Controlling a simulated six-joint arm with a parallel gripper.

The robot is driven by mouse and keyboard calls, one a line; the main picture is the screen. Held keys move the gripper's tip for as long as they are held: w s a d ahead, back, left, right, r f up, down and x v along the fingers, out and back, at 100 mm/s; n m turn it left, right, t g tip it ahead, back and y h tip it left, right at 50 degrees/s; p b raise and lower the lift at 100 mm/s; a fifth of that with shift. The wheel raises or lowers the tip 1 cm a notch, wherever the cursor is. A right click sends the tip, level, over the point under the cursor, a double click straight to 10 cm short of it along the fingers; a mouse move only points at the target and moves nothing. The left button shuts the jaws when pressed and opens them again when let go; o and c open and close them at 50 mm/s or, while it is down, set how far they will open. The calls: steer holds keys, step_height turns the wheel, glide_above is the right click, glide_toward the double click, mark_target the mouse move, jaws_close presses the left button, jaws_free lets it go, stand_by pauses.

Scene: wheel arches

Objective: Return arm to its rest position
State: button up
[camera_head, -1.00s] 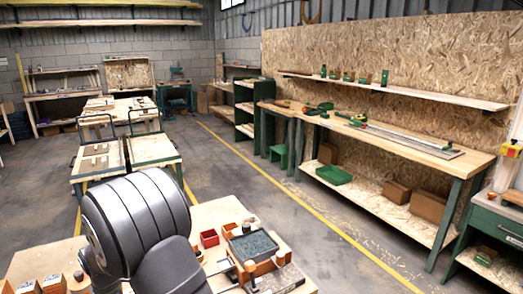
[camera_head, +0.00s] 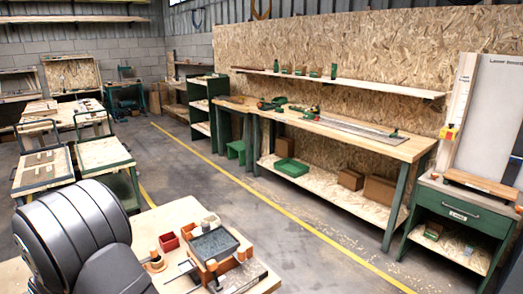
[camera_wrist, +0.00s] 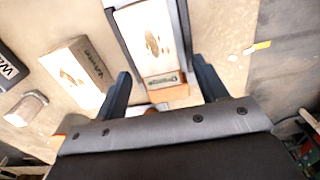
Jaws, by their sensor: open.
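My arm shows at the lower left of the head view, large and dark grey, over the near wooden table (camera_head: 160,215). My gripper (camera_wrist: 160,68) is in the wrist view, its two dark fingers spread apart. It is open. A pale wooden block (camera_wrist: 152,35) lies between two dark rails just beyond the fingers, and I see nothing clamped between the fingertips. The gripper's fingers cannot be made out in the head view, where my arm hides part of the table.
A dark tray with orange blocks (camera_head: 213,243) and a red box (camera_head: 169,241) stand on the near table. A lettered wooden block (camera_wrist: 82,70) and a metal piece (camera_wrist: 25,108) lie left of the gripper. A long workbench (camera_head: 340,135) stands right, beyond clear floor.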

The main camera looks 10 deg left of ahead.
step_height(320, 180, up, 15)
step_height(320, 180, down, 17)
steer(key=shift+d, duration=0.1)
steer(key=r, duration=0.4)
steer(key=w+r, duration=0.1)
steer(key=r, duration=0.1)
steer(key=shift+a+r, duration=0.2)
steer(key=shift+r, duration=0.1)
steer(key=w+a+r, duration=0.1)
steer(key=w+a, duration=0.1)
steer(key=w, duration=0.6)
steer(key=w+a+r, duration=0.1)
steer(key=w+a, duration=0.1)
steer(key=w, duration=0.6)
steer(key=shift+r+m, duration=0.35)
steer(key=shift+m, duration=0.05)
steer(key=shift+w+a, duration=0.1)
